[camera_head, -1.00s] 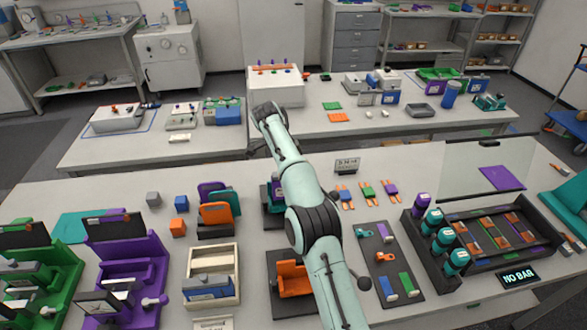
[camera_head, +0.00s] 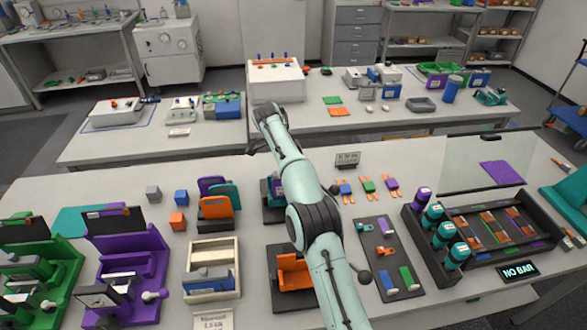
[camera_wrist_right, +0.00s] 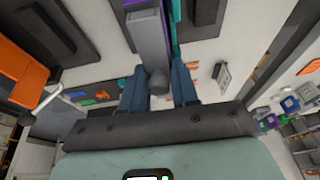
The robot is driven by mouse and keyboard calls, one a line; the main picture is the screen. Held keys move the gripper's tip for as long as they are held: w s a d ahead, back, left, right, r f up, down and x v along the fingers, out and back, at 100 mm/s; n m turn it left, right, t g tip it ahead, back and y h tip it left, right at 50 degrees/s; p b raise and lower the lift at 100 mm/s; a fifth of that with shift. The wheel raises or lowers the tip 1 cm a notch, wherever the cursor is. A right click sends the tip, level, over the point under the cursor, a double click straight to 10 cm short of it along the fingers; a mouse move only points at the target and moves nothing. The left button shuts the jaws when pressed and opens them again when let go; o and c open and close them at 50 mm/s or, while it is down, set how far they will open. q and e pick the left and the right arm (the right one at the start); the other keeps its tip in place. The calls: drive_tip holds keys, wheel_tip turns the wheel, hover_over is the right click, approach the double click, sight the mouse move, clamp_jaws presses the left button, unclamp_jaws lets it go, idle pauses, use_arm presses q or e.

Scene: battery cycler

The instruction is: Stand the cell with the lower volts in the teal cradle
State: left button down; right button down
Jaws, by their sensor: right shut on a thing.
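The right arm rises from the bottom middle of the head view; its gripper is hidden there. In the right wrist view, my right gripper (camera_wrist_right: 159,90) is shut on a grey bar with a rounded end (camera_wrist_right: 150,40). Purple and teal edges lie beside this bar; I cannot tell whether it is a cell. A teal cradle (camera_head: 267,188) on a dark base is partly hidden behind the arm. Purple, teal and orange upright pieces (camera_head: 214,208) stand in a holder to its left. A small display (camera_head: 347,159) is behind, its figures too small to read surely. My left gripper is out of view.
An orange cradle (camera_head: 292,269) stands nearer, beside the arm. A wooden tray (camera_head: 228,250) and a purple fixture (camera_head: 150,250) are to the left. A dark board with small parts (camera_head: 388,260) and a rack of cylinders (camera_head: 430,245) are to the right.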

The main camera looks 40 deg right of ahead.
drive_tip(key=shift+s+f, duration=0.1)
drive_tip(key=shift+f, duration=0.25)
drive_tip(key=shift+f, duration=0.35)
idle(0.5)
drive_tip(key=c, duration=0.8)
unclamp_jaws()
drive_tip(key=shift+f, duration=0.1)
